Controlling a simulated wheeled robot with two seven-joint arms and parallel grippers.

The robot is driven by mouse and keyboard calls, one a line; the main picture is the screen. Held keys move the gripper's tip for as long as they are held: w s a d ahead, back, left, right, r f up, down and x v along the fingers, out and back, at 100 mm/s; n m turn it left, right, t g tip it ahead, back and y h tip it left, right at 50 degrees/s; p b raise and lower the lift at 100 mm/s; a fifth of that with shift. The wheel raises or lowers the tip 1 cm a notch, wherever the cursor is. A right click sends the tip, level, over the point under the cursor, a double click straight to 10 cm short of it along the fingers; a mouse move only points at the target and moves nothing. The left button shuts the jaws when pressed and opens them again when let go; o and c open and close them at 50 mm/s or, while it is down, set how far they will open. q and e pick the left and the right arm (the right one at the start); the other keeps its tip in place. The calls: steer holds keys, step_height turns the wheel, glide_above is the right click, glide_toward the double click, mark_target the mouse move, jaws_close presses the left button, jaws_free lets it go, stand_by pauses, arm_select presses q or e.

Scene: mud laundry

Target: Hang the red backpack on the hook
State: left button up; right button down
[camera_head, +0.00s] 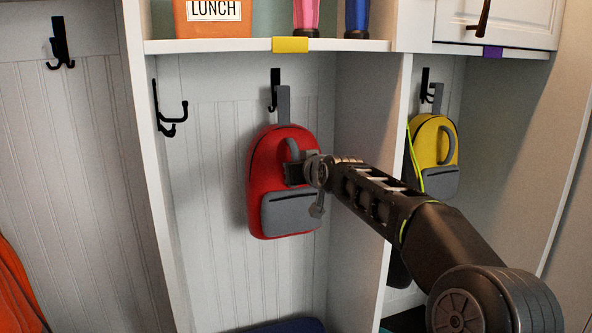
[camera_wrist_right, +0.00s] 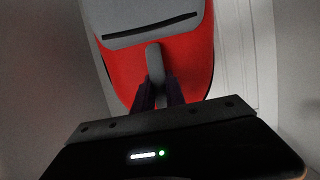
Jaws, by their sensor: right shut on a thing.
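The red backpack (camera_head: 265,170), with a grey front pocket, is upright in the middle cubby. Its grey top loop (camera_head: 284,105) is close beside the black hook (camera_head: 274,88) on the back wall; I cannot tell whether the loop is around it. My right gripper (camera_head: 298,170) is shut on the backpack's grey front handle (camera_head: 292,149). In the right wrist view the gripper fingers (camera_wrist_right: 160,93) close on this handle, with the red fabric behind. My left gripper is not in view.
A double black hook (camera_head: 170,110) is on the cubby's left wall. A shelf (camera_head: 220,46) above carries an orange lunch box (camera_head: 213,18) and boots. A yellow backpack (camera_head: 432,150) hangs in the right cubby, beyond a divider and behind my right arm.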

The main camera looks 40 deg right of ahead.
steer(key=shift+r, duration=0.15)
steer(key=c, duration=1.3)
jaws_free()
steer(key=shift+c, duration=0.2)
steer(key=shift+o, duration=0.2)
steer(key=shift+f, duration=0.25)
steer(key=shift+s+b, duration=0.2)
steer(key=shift+b, duration=0.1)
steer(key=s+a+b, duration=0.4)
steer(key=s+b, duration=0.4)
steer(key=s, duration=0.4)
steer(key=shift+f, duration=0.4)
